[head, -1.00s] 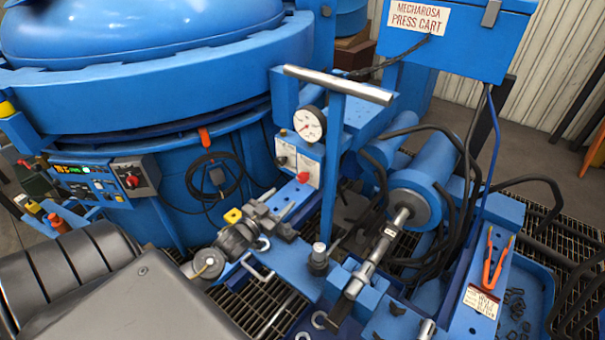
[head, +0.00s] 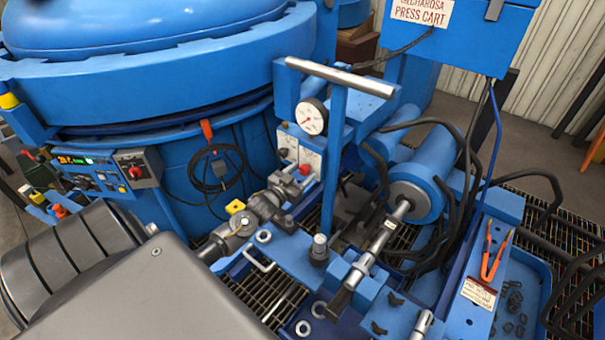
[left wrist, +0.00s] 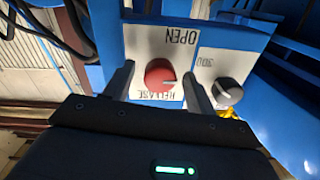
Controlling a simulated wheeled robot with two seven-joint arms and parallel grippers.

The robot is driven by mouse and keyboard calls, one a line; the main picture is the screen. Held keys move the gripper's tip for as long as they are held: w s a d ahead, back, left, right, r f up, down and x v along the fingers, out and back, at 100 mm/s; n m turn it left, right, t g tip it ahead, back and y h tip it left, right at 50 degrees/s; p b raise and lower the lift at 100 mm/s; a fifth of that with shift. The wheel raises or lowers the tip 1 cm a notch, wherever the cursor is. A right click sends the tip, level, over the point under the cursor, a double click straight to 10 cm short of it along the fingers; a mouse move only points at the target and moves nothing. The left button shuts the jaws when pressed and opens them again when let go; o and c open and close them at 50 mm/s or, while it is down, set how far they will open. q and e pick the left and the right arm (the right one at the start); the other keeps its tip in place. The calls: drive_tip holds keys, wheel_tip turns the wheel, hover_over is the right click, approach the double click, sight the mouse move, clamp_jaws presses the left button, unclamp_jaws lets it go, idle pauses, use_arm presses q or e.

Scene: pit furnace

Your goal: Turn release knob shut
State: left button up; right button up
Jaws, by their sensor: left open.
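The release knob (left wrist: 160,73) is a round red knob with a pale pointer line on a white plate, between the printed words OPEN and RELEASE. It also shows small in the head view (head: 306,169), on the panel below the pressure gauge. My left gripper (left wrist: 158,78) is open, with one finger on each side of the red knob. A gap shows between knob and fingers, and I see no clear contact. In the head view my left gripper (head: 293,181) reaches the panel from the lower left and partly covers it. My right gripper is not in view.
A grey-black knob (left wrist: 228,91) sits close beside one finger on the same panel. The pressure gauge (head: 311,117) is above the panel. A T-handled post (head: 335,155) stands just right of it. The large blue furnace (head: 150,90) is behind left.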

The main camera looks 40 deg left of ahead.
use_arm(q)
drive_tip(key=c, duration=0.9)
drive_tip(key=shift+d, duration=0.25)
drive_tip(key=shift+c, duration=0.5)
drive_tip(key=shift+a, duration=0.15)
drive_tip(key=shift+m, duration=1.5)
drive_tip(key=m, duration=0.2)
drive_tip(key=shift+m, duration=0.4)
drive_tip(key=m, duration=0.2)
drive_tip(key=shift+m+p, duration=0.3)
drive_tip(key=shift+m, duration=0.1)
drive_tip(key=m, duration=0.3)
drive_tip(key=shift+a+m, duration=0.1)
drive_tip(key=shift+m, duration=0.3)
drive_tip(key=m, duration=0.3)
drive_tip(key=shift+m+h+p, duration=0.3)
drive_tip(key=shift+m, duration=1.2)
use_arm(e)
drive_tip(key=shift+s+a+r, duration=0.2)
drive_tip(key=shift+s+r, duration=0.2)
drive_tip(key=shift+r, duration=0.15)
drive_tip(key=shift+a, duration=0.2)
